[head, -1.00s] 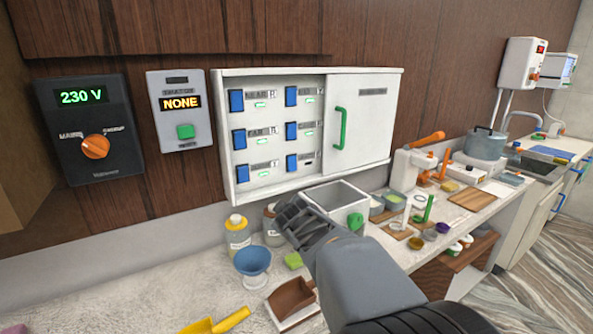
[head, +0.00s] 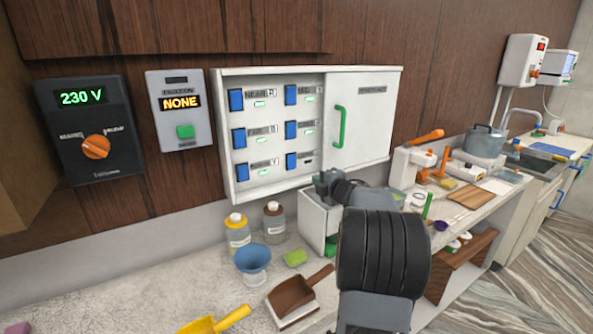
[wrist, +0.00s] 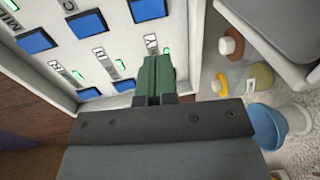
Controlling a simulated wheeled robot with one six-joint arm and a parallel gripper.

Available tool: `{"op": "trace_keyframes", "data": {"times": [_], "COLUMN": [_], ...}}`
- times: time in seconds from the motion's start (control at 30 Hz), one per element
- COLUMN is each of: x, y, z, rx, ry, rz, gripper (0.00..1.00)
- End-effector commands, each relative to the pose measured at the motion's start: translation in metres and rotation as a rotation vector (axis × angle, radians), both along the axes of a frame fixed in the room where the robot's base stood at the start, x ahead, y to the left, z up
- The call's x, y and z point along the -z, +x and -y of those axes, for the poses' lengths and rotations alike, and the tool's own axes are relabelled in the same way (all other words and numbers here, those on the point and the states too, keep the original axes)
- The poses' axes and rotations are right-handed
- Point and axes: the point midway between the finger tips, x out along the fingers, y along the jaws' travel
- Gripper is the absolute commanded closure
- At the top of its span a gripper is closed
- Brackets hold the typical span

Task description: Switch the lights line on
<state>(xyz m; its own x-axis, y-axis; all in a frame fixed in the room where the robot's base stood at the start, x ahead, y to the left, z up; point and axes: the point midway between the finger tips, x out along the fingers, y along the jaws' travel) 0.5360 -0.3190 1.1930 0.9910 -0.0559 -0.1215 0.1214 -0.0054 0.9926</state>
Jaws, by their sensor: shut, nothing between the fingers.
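A white wall panel (head: 228,176) holds two columns of blue rocker switches with small labels and indicators. The labels are too blurred to tell which is the lights line. The bottom-right switch (head: 291,161) has a dark indicator (head: 308,161); the other indicators look green.
A white sliding door (head: 365,125) with a green handle (head: 340,128) covers the panel's right side. A dark meter with an orange knob (head: 96,147) and a fault box reading NONE (head: 180,102) are left. Below stand bottles (head: 237,236), a blue funnel (head: 253,259) and a grey-white bin (head: 312,222).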

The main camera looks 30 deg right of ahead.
Motion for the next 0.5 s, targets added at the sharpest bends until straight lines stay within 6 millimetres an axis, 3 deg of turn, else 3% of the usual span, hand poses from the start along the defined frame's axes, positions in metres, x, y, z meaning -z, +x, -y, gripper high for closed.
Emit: {"op": "trace_keyframes", "data": {"times": [0.17,0.5], "x": [0.001,0.007], "y": [0.011,0.072], "z": [0.001,0.003], "rx": [-0.001,-0.002], "ry": [0.001,0.001], "rz": [-0.002,-0.002], "gripper": [1.00,1.00]}}
